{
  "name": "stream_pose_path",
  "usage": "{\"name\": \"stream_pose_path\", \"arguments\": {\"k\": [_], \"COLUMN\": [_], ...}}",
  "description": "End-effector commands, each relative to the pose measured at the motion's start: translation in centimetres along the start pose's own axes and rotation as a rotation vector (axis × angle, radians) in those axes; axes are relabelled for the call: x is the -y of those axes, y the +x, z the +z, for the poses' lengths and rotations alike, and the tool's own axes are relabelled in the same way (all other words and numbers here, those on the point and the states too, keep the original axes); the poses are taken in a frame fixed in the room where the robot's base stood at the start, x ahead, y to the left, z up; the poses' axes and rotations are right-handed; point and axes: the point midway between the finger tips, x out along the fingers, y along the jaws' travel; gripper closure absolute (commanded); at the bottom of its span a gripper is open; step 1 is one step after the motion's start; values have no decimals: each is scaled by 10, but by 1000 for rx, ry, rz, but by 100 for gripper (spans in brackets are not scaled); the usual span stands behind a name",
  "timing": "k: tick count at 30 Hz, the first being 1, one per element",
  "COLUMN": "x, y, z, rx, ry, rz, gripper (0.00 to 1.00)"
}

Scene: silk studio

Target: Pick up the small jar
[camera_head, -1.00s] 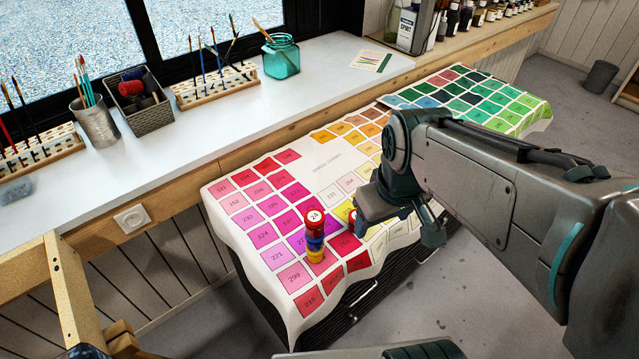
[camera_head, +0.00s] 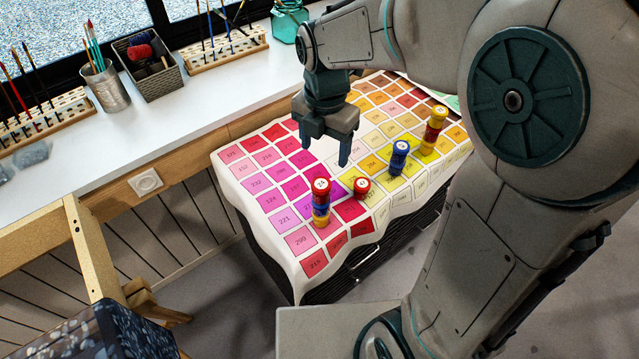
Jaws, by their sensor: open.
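Small colored jars stand on the color chart cloth (camera_head: 285,222). A single low red jar (camera_head: 361,187) with a pale round label on top stands alone. Left of it is a stack of jars (camera_head: 321,203), red on top, then blue and yellow. To its right are a short blue stack (camera_head: 398,158) and a taller yellow stack with a red band (camera_head: 433,131). My gripper (camera_head: 327,148) points down, open and empty, above the cloth, up and left of the single red jar and apart from it.
The white sill (camera_head: 165,125) behind holds a metal brush cup (camera_head: 106,88), a dark basket (camera_head: 150,70), brush racks and a teal glass jar (camera_head: 288,20). A wooden frame (camera_head: 92,245) stands at the left. Cloth left of the stacks is clear.

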Motion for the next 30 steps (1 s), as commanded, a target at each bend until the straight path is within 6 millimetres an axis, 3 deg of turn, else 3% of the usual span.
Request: {"name": "stream_pose_path", "arguments": {"k": [4,15,23,30], "x": [-2,-3,-4,-8], "y": [13,79,95,124], "z": [-1,0,0,2], "rx": [-4,-4,-4,-4], "ry": [-38,-35,-35,-35], "rz": [-5,-4,-5,-6], "gripper": [33,33,33,33]}}
